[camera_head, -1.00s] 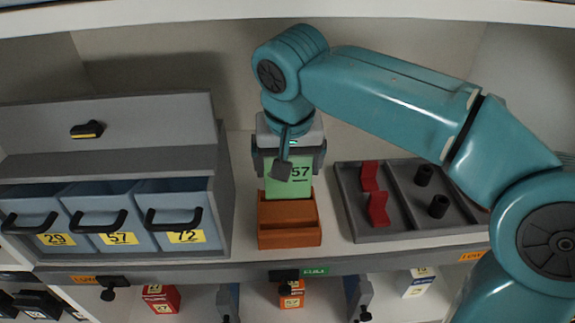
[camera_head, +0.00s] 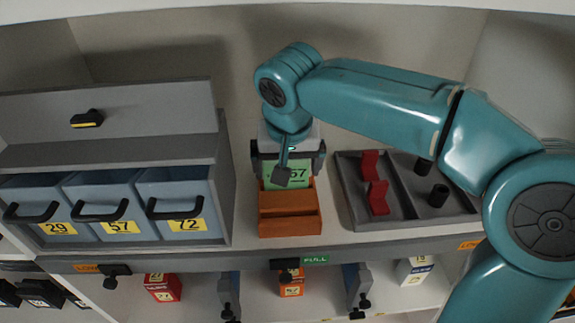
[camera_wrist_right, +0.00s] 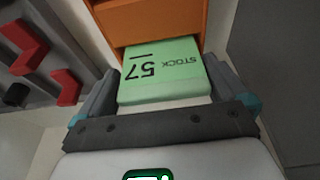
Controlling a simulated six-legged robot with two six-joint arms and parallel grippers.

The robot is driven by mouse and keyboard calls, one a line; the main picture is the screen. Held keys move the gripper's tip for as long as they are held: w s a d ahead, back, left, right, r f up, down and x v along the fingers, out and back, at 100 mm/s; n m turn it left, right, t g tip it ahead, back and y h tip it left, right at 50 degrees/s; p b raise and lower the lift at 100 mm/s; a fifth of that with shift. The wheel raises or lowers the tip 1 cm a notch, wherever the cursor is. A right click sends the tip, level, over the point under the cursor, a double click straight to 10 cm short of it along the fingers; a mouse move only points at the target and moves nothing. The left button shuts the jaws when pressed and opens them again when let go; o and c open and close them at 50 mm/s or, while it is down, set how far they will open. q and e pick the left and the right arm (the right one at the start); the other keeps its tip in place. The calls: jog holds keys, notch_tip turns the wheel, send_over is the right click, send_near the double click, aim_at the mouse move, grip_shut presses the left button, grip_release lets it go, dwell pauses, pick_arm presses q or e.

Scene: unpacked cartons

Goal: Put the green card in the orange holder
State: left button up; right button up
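The green card (camera_head: 302,181), marked 57, stands upright in my right gripper (camera_head: 288,172). Its lower part is hidden behind the front of the orange holder (camera_head: 290,226), so it appears to be in the holder's slot. In the right wrist view the card (camera_wrist_right: 160,80) reads "STOCK 57" and sits between the two fingers of the right gripper (camera_wrist_right: 163,75), which close on its side edges. Its far edge meets the orange holder (camera_wrist_right: 160,20) there. My left gripper is not in view.
A grey rack with blue bins (camera_head: 188,200) marked 29, 57 and 72 stands left of the holder. A grey tray (camera_head: 350,200) with red pieces (camera_head: 377,197) and black cylinders (camera_head: 438,195) lies to the right. Small boxes (camera_head: 291,283) stand on the shelf below.

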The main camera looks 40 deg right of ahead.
aim_at(287, 190)
jog(key=shift+w+r, duration=0.1)
jog(key=shift+r, duration=0.2)
jog(key=s+r, duration=0.1)
jog(key=s+a+r, duration=0.1)
jog(key=s+a+r+b, duration=0.1)
jog(key=r, duration=0.1)
jog(key=shift+s+a, duration=0.1)
jog(key=shift+s, duration=0.2)
jog(key=s+a+b, duration=0.2)
jog(key=s+a, duration=0.3)
jog(key=s, duration=0.3)
jog(key=shift+r, duration=0.25)
